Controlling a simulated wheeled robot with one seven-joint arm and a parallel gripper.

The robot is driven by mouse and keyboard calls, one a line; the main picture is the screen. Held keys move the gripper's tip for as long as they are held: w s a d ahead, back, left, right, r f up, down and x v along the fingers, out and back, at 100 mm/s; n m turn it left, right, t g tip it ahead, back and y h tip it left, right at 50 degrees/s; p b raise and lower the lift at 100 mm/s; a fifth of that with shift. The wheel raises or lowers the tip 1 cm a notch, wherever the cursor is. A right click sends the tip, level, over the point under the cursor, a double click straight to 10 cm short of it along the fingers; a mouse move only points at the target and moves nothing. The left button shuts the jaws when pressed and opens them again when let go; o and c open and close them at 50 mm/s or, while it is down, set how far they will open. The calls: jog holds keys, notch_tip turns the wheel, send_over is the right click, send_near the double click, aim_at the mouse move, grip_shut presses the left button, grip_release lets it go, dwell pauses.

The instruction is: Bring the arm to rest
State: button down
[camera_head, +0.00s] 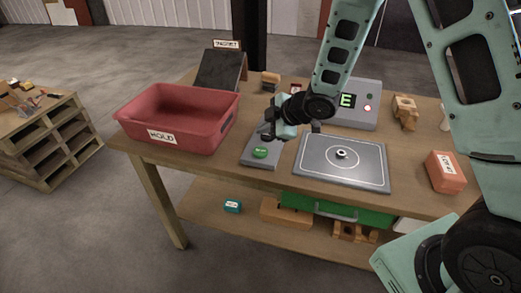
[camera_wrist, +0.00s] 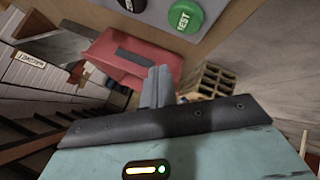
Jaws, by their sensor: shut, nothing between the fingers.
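My arm comes in from the right of the head view and bends down over the workbench (camera_head: 215,177). My gripper (camera_head: 275,132) is at its end, near the green TEST button (camera_head: 260,152) on its grey box. In the wrist view my gripper (camera_wrist: 157,85) has its fingers together with nothing between them. The green TEST button (camera_wrist: 186,16) shows at the top of that view, apart from the fingers. My forearm and gripper hide part of the bench behind them.
A red HOLD bin (camera_head: 180,118) stands left of my gripper. A grey plate (camera_head: 365,177) with a small round part lies to its right, before a grey display box (camera_head: 374,99) with a red light. An orange block (camera_head: 445,172) sits at the right.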

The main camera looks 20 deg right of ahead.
dwell(0.4)
jog(key=s+a+r+m+g+h, duration=0.1)
jog(key=s+a+r+m+h, duration=0.15)
jog(key=s, duration=0.35)
jog(key=s+a+r+m+g+h, duration=0.1)
jog(key=s+a+r+m+g, duration=0.1)
jog(key=s+a+r+m, duration=0.3)
jog(key=s+r+g, duration=0.1)
jog(key=s+g, duration=0.1)
jog(key=s, duration=0.9)
jog(key=s+r+m+g+h, duration=0.1)
jog(key=s+r+g, duration=0.1)
jog(key=s, duration=0.8)
jog(key=shift+s+d, duration=0.2)
jog(key=shift+s, duration=0.15)
jog(key=shift+d, duration=0.1)
